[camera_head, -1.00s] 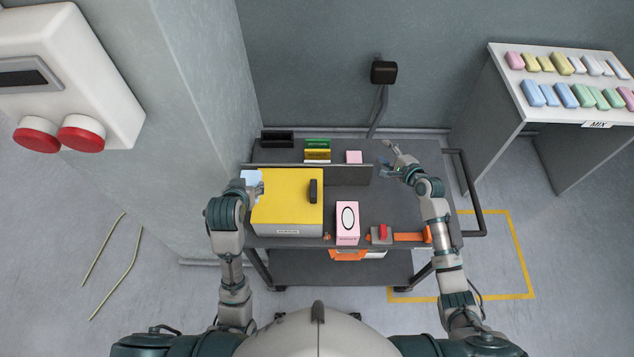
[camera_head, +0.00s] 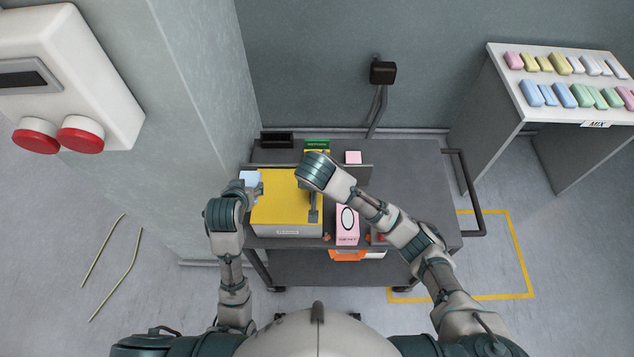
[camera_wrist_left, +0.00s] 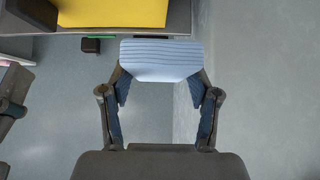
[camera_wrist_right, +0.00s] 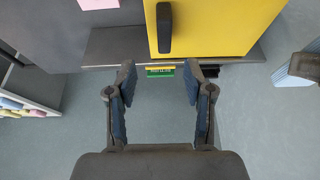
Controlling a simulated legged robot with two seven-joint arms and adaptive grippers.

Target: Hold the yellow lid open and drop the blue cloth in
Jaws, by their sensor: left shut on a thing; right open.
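The yellow lid (camera_head: 280,200) lies flat and closed on a white box (camera_head: 285,231) at the left of the cart. A dark handle (camera_wrist_right: 164,29) stands on the lid in the right wrist view. My left gripper (camera_wrist_left: 160,85) is shut on the light blue striped cloth (camera_wrist_left: 160,60), beside the lid's left edge; the cloth also shows in the head view (camera_head: 250,178). My right gripper (camera_wrist_right: 160,78) is open and empty, near the handle but apart from it. In the head view its arm covers part of the lid's right side.
A pink tissue box (camera_head: 347,225) stands right of the white box. A black tray (camera_head: 277,139), a green pack (camera_head: 317,145) and a pink block (camera_head: 353,157) sit along the back. The cart's right top (camera_head: 415,180) is clear.

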